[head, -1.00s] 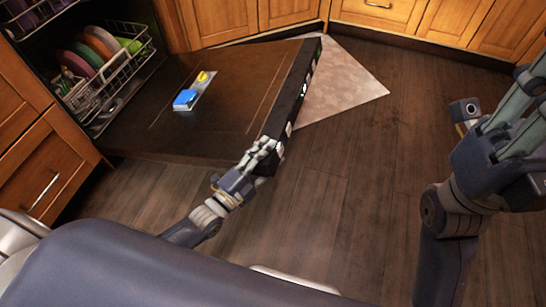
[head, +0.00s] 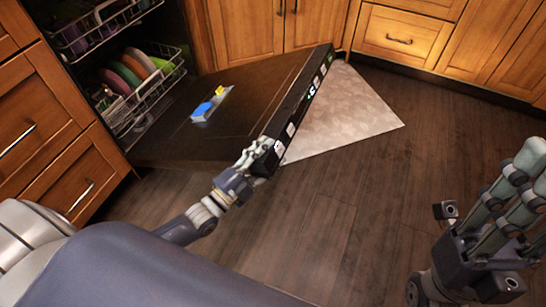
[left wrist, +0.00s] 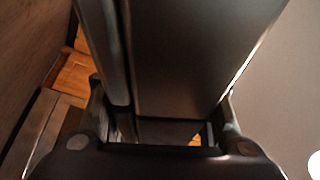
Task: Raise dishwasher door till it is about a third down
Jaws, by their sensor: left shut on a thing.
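The dishwasher door (head: 232,112) is lowered, its dark inner face up and tilted, with its outer edge raised. A control strip with small lights (head: 300,105) runs along that edge. My left gripper (head: 255,158) is shut on the near corner of this edge. In the left wrist view, the door's panel (left wrist: 190,60) sits between the two fingers (left wrist: 165,120). My right gripper (head: 490,205) is off to the right, apart from the door, its fingers spread and empty.
Dish racks with plates (head: 130,70) stand inside the dishwasher. A detergent dispenser with blue and yellow parts (head: 212,104) is on the door. A pale mat (head: 345,115) lies beyond the door's edge. Wooden cabinets (head: 400,35) line the back; the dark floor right of the door is clear.

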